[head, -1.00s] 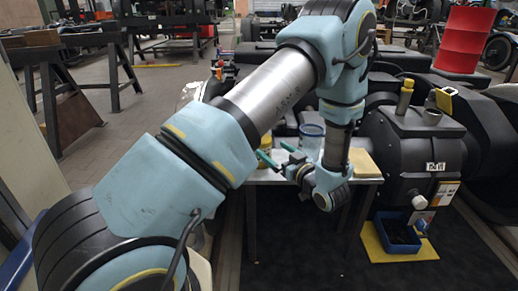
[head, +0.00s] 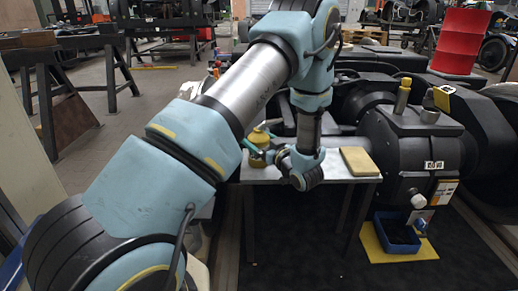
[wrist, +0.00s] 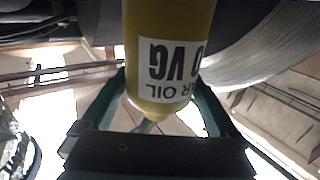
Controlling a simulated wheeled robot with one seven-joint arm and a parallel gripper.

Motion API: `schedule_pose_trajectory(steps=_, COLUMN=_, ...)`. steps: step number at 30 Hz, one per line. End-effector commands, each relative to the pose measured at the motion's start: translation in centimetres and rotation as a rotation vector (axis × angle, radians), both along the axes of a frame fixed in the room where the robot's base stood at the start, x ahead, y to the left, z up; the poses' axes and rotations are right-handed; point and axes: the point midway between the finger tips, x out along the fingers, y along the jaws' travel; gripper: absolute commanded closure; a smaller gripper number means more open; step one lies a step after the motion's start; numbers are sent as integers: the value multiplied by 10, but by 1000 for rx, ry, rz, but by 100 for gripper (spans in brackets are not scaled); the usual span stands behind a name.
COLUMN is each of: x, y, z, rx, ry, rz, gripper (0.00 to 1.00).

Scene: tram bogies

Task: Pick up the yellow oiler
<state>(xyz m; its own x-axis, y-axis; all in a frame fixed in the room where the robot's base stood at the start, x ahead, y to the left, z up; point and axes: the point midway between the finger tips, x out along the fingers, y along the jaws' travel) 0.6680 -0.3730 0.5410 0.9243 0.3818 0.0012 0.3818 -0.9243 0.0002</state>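The yellow oiler (head: 259,138) stands upright on the small metal table in the head view, partly hidden by my gripper (head: 263,149). In the wrist view the oiler (wrist: 168,50) looks large and upside down, its white label with black letters facing the camera. Its lower-looking end tapers towards the palm. The green fingers of my gripper (wrist: 163,88) lie on either side of it, spread apart. I see no clear grip on it; the finger ends are partly hidden by the oiler.
The metal table (head: 335,173) also carries a tan block (head: 359,162) at its right. A black machine (head: 412,150) stands close on the right. A blue bin (head: 398,236) sits on a yellow mat (head: 420,253) on the floor. A red drum (head: 461,40) stands behind.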

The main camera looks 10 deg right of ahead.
Motion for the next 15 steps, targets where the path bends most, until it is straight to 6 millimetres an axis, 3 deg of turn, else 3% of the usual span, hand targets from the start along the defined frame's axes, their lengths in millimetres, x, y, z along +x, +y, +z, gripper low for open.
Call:
schedule_pose_trajectory(steps=2, x=0, y=0, z=0, rx=0, ry=0, rz=0, gripper=16)
schedule_pose_trajectory(steps=15, x=0, y=0, z=0, rx=0, ry=0, rz=0, gripper=65)
